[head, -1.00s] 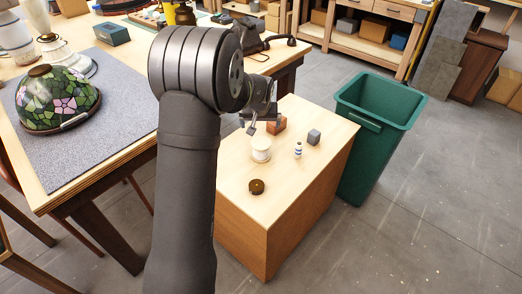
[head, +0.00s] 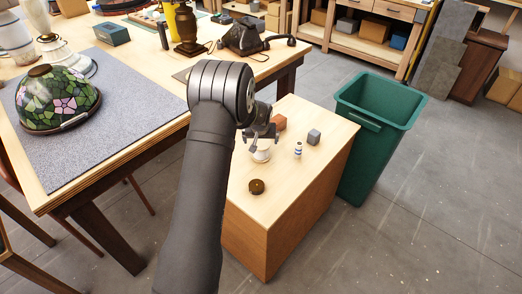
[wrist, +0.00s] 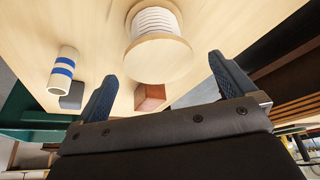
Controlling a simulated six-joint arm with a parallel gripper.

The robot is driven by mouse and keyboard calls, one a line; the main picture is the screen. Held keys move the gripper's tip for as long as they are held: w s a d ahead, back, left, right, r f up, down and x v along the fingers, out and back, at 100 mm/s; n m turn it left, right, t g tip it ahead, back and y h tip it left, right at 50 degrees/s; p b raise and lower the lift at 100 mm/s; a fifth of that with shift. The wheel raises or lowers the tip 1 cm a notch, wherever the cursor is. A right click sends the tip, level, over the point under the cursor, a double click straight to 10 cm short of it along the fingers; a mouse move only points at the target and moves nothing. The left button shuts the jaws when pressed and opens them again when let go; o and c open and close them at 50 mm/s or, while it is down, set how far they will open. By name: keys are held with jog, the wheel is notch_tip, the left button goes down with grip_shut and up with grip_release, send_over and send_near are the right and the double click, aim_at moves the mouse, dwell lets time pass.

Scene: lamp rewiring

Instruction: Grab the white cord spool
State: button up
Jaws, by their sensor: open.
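The white cord spool (head: 261,152) stands upright on the small wooden cabinet. In the wrist view the white cord spool (wrist: 157,42) shows at top centre, with pale wooden end discs and white cord wound between them. My gripper (head: 262,140) is just above the spool in the head view and partly covers its top. In the wrist view my gripper (wrist: 160,75) has its two blue-grey fingers spread apart, with the spool beyond and between their tips. It is open and empty. I cannot tell whether a finger touches the spool.
On the wooden cabinet (head: 244,210) also stand a blue-striped white cylinder (head: 298,150), a grey block (head: 314,137), a reddish-brown block (head: 279,122) and a dark round piece (head: 256,187). A green bin (head: 372,130) stands right of the cabinet. The workbench is at left.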

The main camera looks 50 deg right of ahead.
aim_at(261, 143)
jog(key=x, duration=0.4)
jog(key=shift+s+a+f, duration=0.1)
jog(key=shift+s+f, duration=0.05)
jog(key=c, duration=1.2)
